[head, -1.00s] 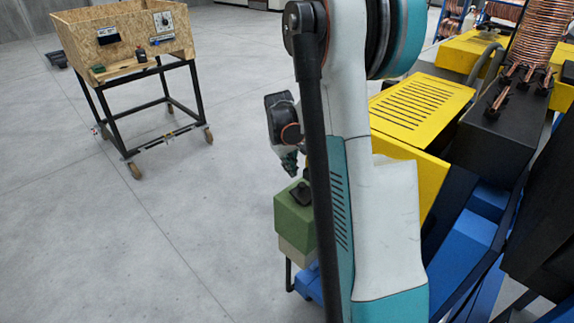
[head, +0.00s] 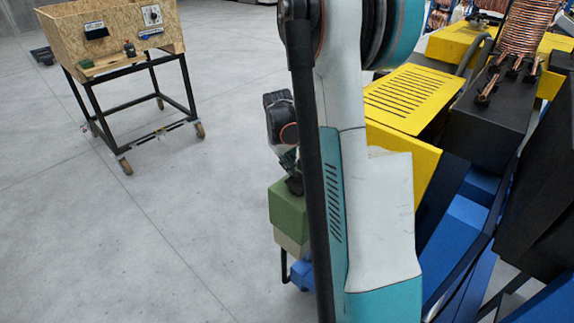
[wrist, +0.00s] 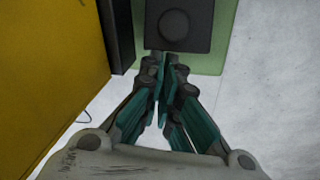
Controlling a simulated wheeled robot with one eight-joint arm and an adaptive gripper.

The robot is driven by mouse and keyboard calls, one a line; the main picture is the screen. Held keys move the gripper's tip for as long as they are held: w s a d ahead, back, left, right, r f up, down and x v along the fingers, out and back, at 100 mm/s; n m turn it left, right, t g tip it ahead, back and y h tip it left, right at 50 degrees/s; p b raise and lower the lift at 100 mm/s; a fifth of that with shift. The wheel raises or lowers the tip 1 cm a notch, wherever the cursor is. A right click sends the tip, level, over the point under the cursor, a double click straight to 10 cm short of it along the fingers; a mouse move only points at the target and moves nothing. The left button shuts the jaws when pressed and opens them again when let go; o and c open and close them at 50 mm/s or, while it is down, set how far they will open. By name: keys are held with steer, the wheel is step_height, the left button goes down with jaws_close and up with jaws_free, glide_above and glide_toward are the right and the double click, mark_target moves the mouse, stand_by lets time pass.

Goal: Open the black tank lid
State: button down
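The black lid (wrist: 176,28) is a square plate with a round raised middle on top of the green tank (wrist: 205,62). It lies flat and looks closed. In the head view the green tank (head: 288,208) stands left of my arm, with the dark lid (head: 294,186) on its top, partly hidden. My gripper (head: 289,168) points down just over the lid. In the wrist view my gripper's fingers (wrist: 164,72) are drawn together with nothing seen between them, and their tips reach the lid's near edge. Whether they touch it I cannot tell.
A yellow machine (head: 410,95) with black and blue parts fills the right side, close to my arm. A yellow panel (wrist: 50,75) stands left of my gripper in the wrist view. A wooden cart (head: 110,45) stands at the back left. The grey floor between is clear.

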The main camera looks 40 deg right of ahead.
steer(key=shift+s+a, duration=0.1)
steer(key=shift+s, duration=0.5)
steer(key=s+r+t, duration=0.1)
steer(key=t, duration=0.1)
steer(key=s+r+t+p, duration=0.1)
steer(key=s+t, duration=0.1)
steer(key=shift+s+r+y, duration=0.2)
steer(key=shift+r+y, duration=0.1)
steer(key=shift+s+r, duration=0.4)
steer(key=shift+s, duration=0.4)
steer(key=shift+s+r, duration=0.25)
steer(key=shift+s, duration=0.65)
steer(key=shift+w+p, duration=0.15)
steer(key=shift+p, duration=0.15)
steer(key=shift+w+r+p, duration=0.2)
steer(key=shift+r+p, duration=0.4)
steer(key=shift+r, duration=0.15)
steer(key=d+v, duration=0.1)
steer(key=v, duration=0.6)
steer(key=shift+a, duration=0.35)
